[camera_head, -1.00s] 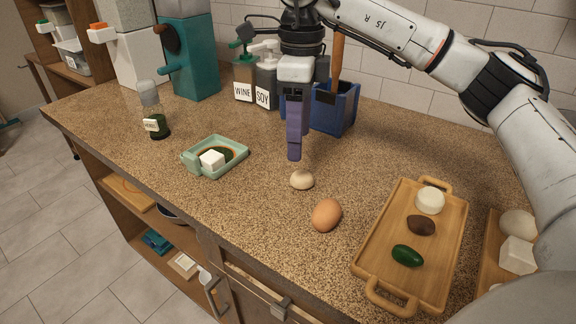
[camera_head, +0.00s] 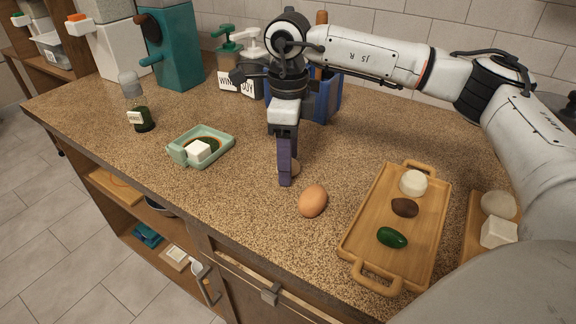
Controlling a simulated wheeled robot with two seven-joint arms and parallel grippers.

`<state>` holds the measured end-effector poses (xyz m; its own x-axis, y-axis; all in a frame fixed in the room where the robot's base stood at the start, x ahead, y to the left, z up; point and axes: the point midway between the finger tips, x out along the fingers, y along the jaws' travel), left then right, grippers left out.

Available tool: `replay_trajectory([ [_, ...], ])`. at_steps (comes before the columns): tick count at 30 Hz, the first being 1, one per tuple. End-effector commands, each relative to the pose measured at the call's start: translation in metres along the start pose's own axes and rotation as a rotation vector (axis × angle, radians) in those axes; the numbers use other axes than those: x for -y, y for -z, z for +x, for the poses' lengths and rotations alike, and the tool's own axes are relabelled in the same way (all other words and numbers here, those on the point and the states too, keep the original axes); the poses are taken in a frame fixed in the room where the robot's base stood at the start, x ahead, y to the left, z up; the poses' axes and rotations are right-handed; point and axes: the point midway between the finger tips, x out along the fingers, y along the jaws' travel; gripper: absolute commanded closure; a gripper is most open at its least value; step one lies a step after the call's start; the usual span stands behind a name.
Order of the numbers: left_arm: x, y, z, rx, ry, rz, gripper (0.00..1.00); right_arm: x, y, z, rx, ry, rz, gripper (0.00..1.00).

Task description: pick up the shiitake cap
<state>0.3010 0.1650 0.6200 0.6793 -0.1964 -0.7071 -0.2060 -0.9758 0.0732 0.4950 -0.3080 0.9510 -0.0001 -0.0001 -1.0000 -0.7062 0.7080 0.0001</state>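A small tan, rounded piece (camera_head: 296,167), possibly the shiitake cap, sits on the speckled counter behind the egg. It is mostly hidden by the purple fingers of my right gripper (camera_head: 285,183), which point straight down at it. I see the fingers edge-on, so I cannot tell the gap between them or whether they touch the piece. A dark brown oval piece (camera_head: 405,207), which could also be a mushroom cap, lies on the wooden tray (camera_head: 361,228) between a white round piece (camera_head: 413,183) and a green one (camera_head: 392,237). My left gripper is out of view.
A brown egg (camera_head: 312,201) lies just right of the fingers. A blue bin (camera_head: 326,103) and pump bottles (camera_head: 228,62) stand behind my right arm. Counter between dish and fingers is clear.

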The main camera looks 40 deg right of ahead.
Motion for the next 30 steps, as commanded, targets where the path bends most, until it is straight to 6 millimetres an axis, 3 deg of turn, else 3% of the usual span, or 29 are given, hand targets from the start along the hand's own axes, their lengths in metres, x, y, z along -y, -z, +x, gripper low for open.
replay_trajectory([
  [1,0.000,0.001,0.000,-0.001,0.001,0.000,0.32,0.000,0.000,0.000,0.000,0.000,0.000,0.53],
  [7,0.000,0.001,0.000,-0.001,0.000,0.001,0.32,0.000,0.000,-0.001,0.000,0.000,0.000,0.84],
  [19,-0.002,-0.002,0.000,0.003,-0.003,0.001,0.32,0.000,-0.001,-0.009,0.004,0.001,0.000,0.85],
  [30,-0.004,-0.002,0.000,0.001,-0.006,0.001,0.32,0.000,-0.001,-0.079,0.004,0.002,-0.001,0.85],
])
